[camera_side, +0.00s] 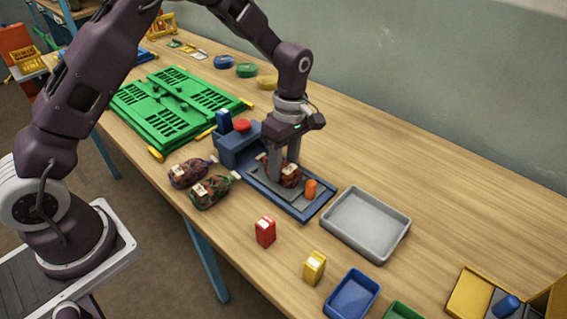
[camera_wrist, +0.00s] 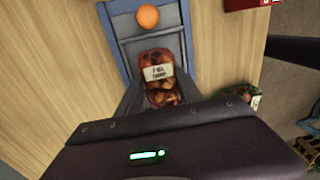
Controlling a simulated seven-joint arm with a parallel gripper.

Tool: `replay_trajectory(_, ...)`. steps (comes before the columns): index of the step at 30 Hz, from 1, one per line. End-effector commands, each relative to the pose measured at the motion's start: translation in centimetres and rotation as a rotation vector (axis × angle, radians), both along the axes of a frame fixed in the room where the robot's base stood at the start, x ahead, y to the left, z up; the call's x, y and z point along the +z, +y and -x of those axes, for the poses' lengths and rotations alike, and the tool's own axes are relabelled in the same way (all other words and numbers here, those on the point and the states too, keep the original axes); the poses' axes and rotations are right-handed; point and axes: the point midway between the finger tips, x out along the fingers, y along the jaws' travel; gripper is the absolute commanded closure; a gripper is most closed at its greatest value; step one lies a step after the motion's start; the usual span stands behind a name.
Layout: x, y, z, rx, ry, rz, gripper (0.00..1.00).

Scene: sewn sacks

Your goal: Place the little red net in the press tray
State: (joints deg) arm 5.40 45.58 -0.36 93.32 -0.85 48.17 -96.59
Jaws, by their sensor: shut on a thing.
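The little red net (camera_side: 291,174) is a red mesh sack with a white label, and it also shows in the wrist view (camera_wrist: 158,88). My gripper (camera_side: 285,170) is shut on it, pointing down. The net is over the press tray (camera_side: 307,211), a blue-rimmed tray with a grey plate in front of the blue press body. I cannot tell whether the net touches the plate.
Two other sacks, a dark purple one (camera_side: 189,173) and a greenish one (camera_side: 211,191), lie left of the press. A red block (camera_side: 265,232), a yellow block (camera_side: 314,267) and a grey tray (camera_side: 366,224) stand in front and right. Green folded crates (camera_side: 178,107) lie behind left.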

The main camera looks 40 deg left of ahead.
Motion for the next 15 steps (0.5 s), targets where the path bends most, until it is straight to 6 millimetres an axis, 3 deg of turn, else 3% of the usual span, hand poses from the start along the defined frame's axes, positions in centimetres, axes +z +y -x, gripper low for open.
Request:
replay_trajectory(2,-0.1,0.0,0.0,0.000,0.000,0.000,0.47)
replay_trajectory(11,0.2,0.0,0.0,0.000,-0.001,0.000,0.47)
replay_trajectory(15,2.7,0.0,-0.4,0.000,-0.006,0.001,0.47)
